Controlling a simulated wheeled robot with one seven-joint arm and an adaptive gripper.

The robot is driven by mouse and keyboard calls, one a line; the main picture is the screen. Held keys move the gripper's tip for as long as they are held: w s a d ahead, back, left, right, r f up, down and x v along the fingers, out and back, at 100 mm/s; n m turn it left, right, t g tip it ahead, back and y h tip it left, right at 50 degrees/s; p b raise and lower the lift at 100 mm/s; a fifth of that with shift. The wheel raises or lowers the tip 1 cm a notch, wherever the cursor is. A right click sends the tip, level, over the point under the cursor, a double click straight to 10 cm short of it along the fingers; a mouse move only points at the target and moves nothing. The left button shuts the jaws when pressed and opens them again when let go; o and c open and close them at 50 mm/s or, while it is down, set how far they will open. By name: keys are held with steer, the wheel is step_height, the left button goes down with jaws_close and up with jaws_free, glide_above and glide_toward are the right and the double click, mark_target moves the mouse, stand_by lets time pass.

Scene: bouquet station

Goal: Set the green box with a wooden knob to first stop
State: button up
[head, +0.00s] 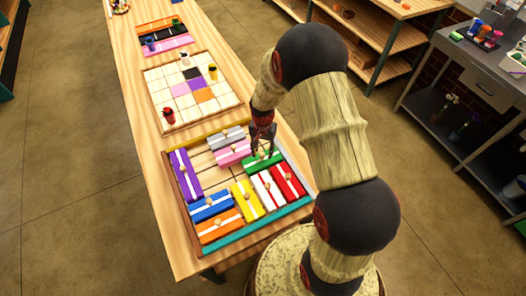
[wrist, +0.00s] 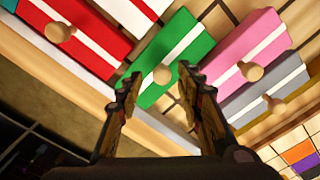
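The green box (head: 254,163) has a white stripe and a round wooden knob, and lies in the sliding-block tray (head: 271,224) near its right side. In the wrist view the green box (wrist: 180,52) and its wooden knob (wrist: 162,74) show just beyond the fingertips. My gripper (head: 262,150) is over the green box in the head view. In the wrist view my gripper (wrist: 158,84) is open, its two fingers apart on either side of the knob's line. I cannot tell whether the fingers are level with the knob.
Red (head: 287,181), white (head: 267,189), yellow (head: 247,201), pink (head: 233,152), grey (head: 226,139), purple (head: 186,174), blue (head: 211,205) and orange (head: 219,226) boxes share the tray. Bare slats show left of the green box. A tiled board (head: 157,100) with small cups lies behind.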

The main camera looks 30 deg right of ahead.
step_height(320, 180, up, 12)
steer(key=shift+f, duration=0.2)
stand_by(0.7)
steer(key=s+a+r+n+t+b, duration=0.2)
steer(key=s+a+r+n+b, duration=0.1)
steer(key=s, duration=0.4)
steer(key=s+a+r+n+t+b, duration=0.1)
steer(key=s+a+r+n+b, duration=0.2)
steer(key=s+r+b, duration=0.2)
steer(key=s+a+r+n+t+b, duration=0.2)
steer(key=s+a+r+n+b, duration=0.1)
steer(key=s, duration=0.7)
steer(key=shift+r+t+b, duration=0.3)
steer(key=shift+r+b, duration=0.4)
steer(key=shift+b, duration=0.55)
